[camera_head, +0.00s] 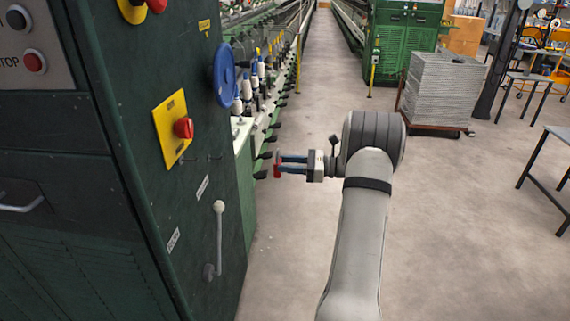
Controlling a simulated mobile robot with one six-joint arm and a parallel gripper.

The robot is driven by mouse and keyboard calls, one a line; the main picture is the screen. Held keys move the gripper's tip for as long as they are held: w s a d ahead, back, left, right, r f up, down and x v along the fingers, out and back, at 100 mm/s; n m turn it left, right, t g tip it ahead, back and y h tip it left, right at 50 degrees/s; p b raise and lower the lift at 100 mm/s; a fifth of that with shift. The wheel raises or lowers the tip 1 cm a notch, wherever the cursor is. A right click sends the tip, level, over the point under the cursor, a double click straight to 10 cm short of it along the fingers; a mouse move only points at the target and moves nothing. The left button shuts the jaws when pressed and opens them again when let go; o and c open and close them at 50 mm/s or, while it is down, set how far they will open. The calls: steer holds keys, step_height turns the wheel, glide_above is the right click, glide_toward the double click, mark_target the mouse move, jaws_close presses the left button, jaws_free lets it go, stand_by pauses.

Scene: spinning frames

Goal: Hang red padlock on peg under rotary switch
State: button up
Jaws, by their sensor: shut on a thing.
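The red padlock (277,164) is held between the fingertips of my gripper (284,165), which is shut on it. The padlock is small here and its shackle is hard to make out. My gripper points left, toward the green cabinet's side panel, with a gap between padlock and panel. The rotary switch (184,128) is a red knob on a yellow plate (170,129) on that panel, left of and above the padlock. Small pegs (188,160) stick out just below the plate; their exact shape is too small to tell.
A lever with a pale knob (219,207) sticks out lower on the green cabinet (130,190). A blue handwheel (224,74) is above, near its edge. Spinning frame parts (262,90) line the aisle behind. The floor (290,260) between cabinet and my arm is clear.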

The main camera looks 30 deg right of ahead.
steer(key=p+v, duration=0.1)
steer(key=v, duration=0.5)
stand_by(0.5)
steer(key=shift+s, duration=0.1)
stand_by(0.7)
